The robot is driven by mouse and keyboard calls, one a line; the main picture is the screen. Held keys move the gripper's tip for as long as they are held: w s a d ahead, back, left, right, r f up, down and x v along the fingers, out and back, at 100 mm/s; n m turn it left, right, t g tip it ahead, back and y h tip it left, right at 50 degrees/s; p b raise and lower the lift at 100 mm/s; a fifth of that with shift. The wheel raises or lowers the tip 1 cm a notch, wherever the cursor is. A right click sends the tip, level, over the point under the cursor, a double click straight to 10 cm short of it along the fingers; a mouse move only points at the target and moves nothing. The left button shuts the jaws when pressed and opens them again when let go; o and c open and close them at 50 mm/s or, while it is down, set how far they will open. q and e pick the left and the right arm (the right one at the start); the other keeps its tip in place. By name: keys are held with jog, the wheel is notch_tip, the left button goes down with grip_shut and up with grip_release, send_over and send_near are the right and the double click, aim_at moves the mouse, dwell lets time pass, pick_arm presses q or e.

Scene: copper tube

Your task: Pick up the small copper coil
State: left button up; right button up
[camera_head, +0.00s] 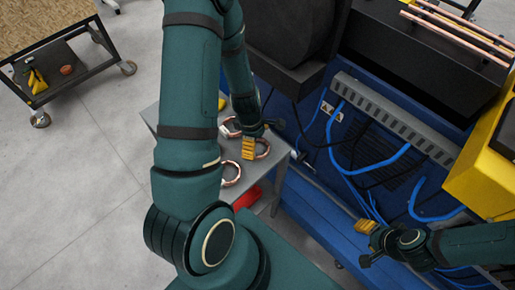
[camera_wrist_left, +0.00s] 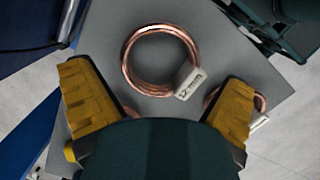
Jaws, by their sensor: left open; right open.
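Several copper coils lie on a small grey table (camera_head: 283,163). One coil (camera_head: 267,149) lies by my left gripper (camera_head: 251,143), which partly covers it in the head view. In the left wrist view, a coil with a "12 mm" tag (camera_wrist_left: 130,62) lies ahead, between the open, empty yellow fingers (camera_wrist_left: 156,78). A second tagged coil (camera_wrist_left: 260,103) is partly hidden behind the right finger. Another coil (camera_head: 230,174) lies nearer in the head view, and one (camera_head: 229,128) lies farther back. I cannot tell which coil is smallest. My right gripper (camera_head: 368,228) is open and empty, away from the table.
A red object (camera_head: 247,197) is at the table's near side. A blue machine (camera_head: 315,207) with hanging cables stands right of the table. A wooden-topped cart (camera_head: 88,62) stands at the far left. Bare floor (camera_head: 80,170) lies between cart and table.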

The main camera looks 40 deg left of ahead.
pick_arm(q)
jog(key=shift+d+f, duration=0.2)
jog(key=shift+f, duration=1.15)
jog(key=c, duration=1)
jog(key=shift+o, duration=0.2)
jog(key=shift+w, duration=0.1)
